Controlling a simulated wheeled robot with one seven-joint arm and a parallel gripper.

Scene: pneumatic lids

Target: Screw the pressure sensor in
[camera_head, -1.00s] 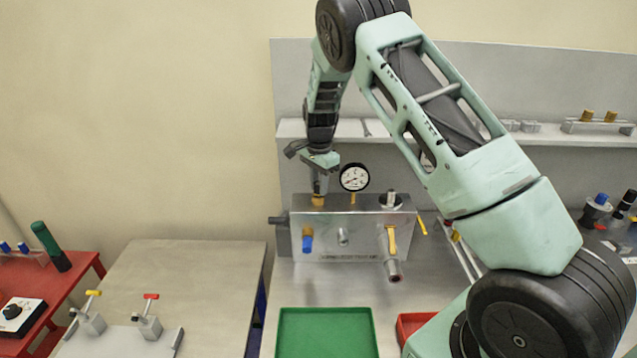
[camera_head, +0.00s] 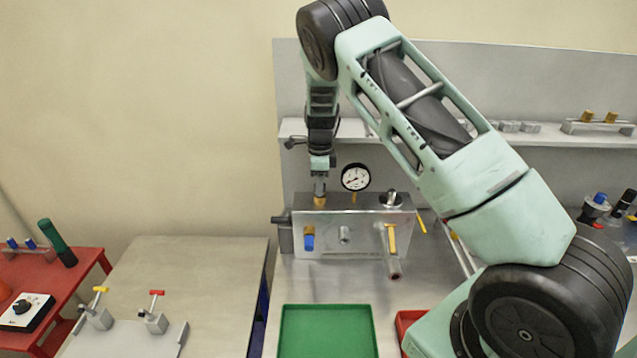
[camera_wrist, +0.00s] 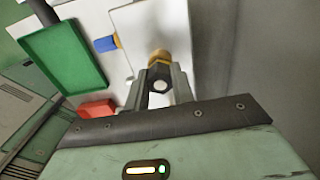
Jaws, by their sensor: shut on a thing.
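The pressure sensor (camera_wrist: 160,72) is a dark hexagonal body with a brass-coloured lower part. In the head view its brass part (camera_head: 319,201) shows at the top left of the grey metal block (camera_head: 345,218). My gripper (camera_head: 319,186) points down over the block's top and is shut on the sensor. In the wrist view my gripper's fingers (camera_wrist: 162,92) stand on both sides of the hexagonal body. The sensor looks upright at the block's top face. The thread and the port under it are hidden.
A round pressure gauge (camera_head: 356,177) stands close to the right of my gripper. A metal fitting (camera_head: 391,198) sits on the block's right top. A blue-capped fitting (camera_head: 309,240) is on its front. A green tray (camera_head: 326,333) lies in front, with a red tray (camera_head: 407,321) beside it.

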